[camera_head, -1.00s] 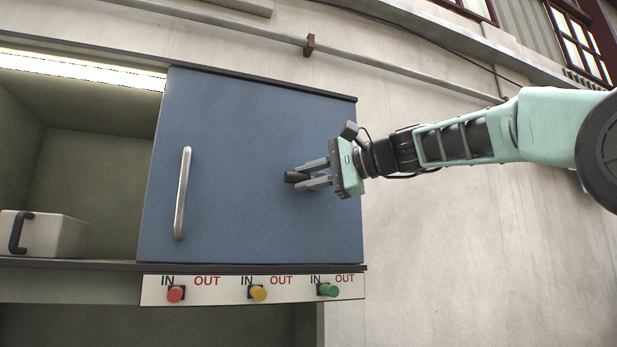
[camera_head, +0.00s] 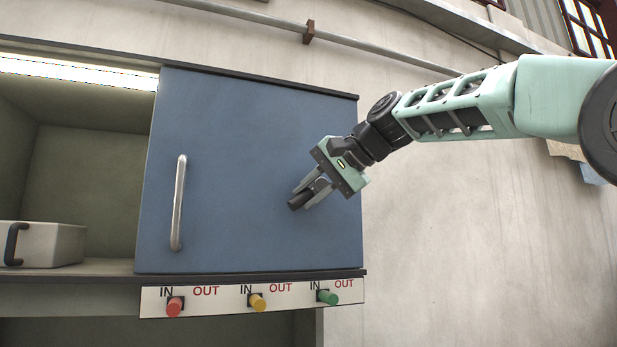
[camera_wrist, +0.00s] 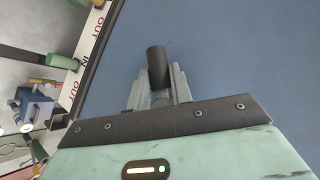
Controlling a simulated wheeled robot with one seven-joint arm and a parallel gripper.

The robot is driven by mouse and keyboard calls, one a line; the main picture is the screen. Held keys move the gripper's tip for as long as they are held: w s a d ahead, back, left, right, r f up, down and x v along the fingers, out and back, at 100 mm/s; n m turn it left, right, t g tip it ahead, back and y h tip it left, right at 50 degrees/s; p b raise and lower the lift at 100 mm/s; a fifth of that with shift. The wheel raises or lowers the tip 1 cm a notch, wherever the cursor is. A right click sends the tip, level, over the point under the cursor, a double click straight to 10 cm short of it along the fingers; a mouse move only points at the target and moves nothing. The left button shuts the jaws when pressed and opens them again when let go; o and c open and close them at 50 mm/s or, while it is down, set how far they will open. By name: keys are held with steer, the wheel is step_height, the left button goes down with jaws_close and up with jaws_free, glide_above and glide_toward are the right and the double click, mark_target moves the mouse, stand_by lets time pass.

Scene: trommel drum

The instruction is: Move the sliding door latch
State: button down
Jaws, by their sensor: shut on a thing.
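The blue sliding door (camera_head: 240,140) covers the right part of the cabinet and carries a vertical silver handle (camera_head: 178,203) near its left edge. A short black cylinder-shaped latch (camera_head: 298,202) is on the door's right half. My gripper (camera_head: 308,190) reaches in from the upper right, tilted down and left, with its two fingers shut on the black latch. In the wrist view the black latch (camera_wrist: 157,62) sticks out between the grey fingers, against the blue door. The fingers and gripper body hide the rest of the latch.
Under the door a white panel holds a red knob (camera_head: 175,306), a yellow knob (camera_head: 258,302) and a green knob (camera_head: 328,297), labelled IN and OUT. The left bay is open and holds a pale box (camera_head: 55,243). Bare wall lies to the right.

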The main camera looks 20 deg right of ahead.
steer(key=n+h+p, duration=0.1)
steer(key=h+p, duration=0.1)
steer(key=shift+d+f+n+g+h, duration=0.2)
steer(key=shift+d+n+g+h, duration=0.1)
steer(key=shift+n+h, duration=0.1)
steer(key=shift+d+f+n+h+p, duration=0.25)
steer(key=shift+n+h, duration=0.2)
steer(key=shift+h, duration=0.5)
steer(key=shift+d+f+n+h+p, duration=0.1)
steer(key=shift+d+n+h+p, duration=0.3)
steer(key=shift+h, duration=0.5)
steer(key=shift+d+f+n+h+p, duration=0.1)
steer(key=shift+d+f+n+h, duration=0.1)
steer(key=shift+n+h, duration=0.55)
steer(key=shift+d, duration=0.1)
steer(key=c, duration=1.3)
jaws_free()
steer(key=shift+o, duration=0.2)
steer(key=b+v, duration=0.1)
steer(key=v, duration=1.6)
steer(key=shift+a+r, duration=0.2)
steer(key=shift+a, duration=0.2)
